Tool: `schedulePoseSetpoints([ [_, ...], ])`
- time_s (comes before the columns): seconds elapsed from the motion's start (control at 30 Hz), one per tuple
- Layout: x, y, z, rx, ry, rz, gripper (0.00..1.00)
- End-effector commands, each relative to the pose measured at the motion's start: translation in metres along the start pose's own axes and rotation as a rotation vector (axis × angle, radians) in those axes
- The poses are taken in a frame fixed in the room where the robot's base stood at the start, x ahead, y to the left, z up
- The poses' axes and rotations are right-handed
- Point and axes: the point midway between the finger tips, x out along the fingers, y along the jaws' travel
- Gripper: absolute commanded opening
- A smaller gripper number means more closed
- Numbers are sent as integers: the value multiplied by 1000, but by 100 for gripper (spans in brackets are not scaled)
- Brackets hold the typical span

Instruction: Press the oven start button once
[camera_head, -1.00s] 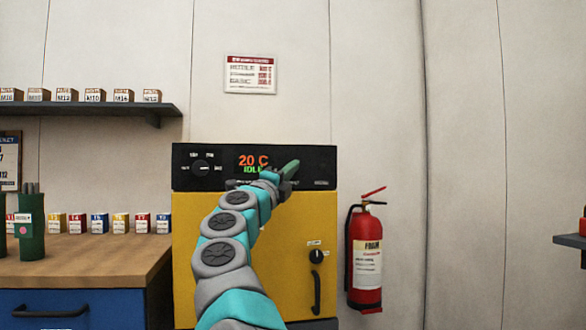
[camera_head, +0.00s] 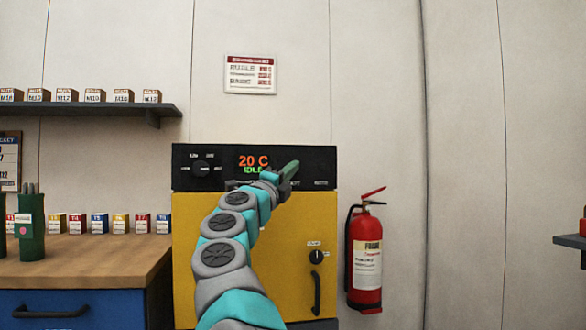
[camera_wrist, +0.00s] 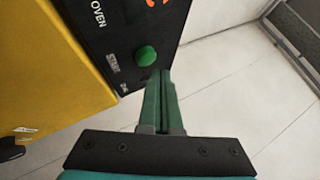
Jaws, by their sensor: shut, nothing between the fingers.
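The oven (camera_head: 255,240) is a yellow cabinet with a black control panel (camera_head: 222,165) on top. Its display (camera_head: 254,165) reads "20 C" and "IDLE". In the wrist view the green round start button (camera_wrist: 146,56) sits on the black panel beside the label "START". My gripper (camera_head: 290,168) is in front of the panel, right of the display, and hides the button in the head view. In the wrist view my gripper's green fingers (camera_wrist: 161,80) are shut together and empty, with tips just below and right of the button. I cannot tell whether they touch the panel.
A red fire extinguisher (camera_head: 366,255) hangs on the wall right of the oven. A wooden bench (camera_head: 90,262) with small boxes and a green holder (camera_head: 31,225) stands at left, under a shelf (camera_head: 90,109). The oven's door handle (camera_head: 316,292) sticks out below the panel.

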Motion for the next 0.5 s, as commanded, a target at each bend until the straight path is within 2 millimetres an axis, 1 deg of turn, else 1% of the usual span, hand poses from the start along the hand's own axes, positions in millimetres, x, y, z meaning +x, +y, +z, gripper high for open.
schedulePoseSetpoints([
  [0.2, 5, 1, 4, -1, -1, 0, 0],
  [0.5, 5, 3, 4, 0, 0, 0, 0],
])
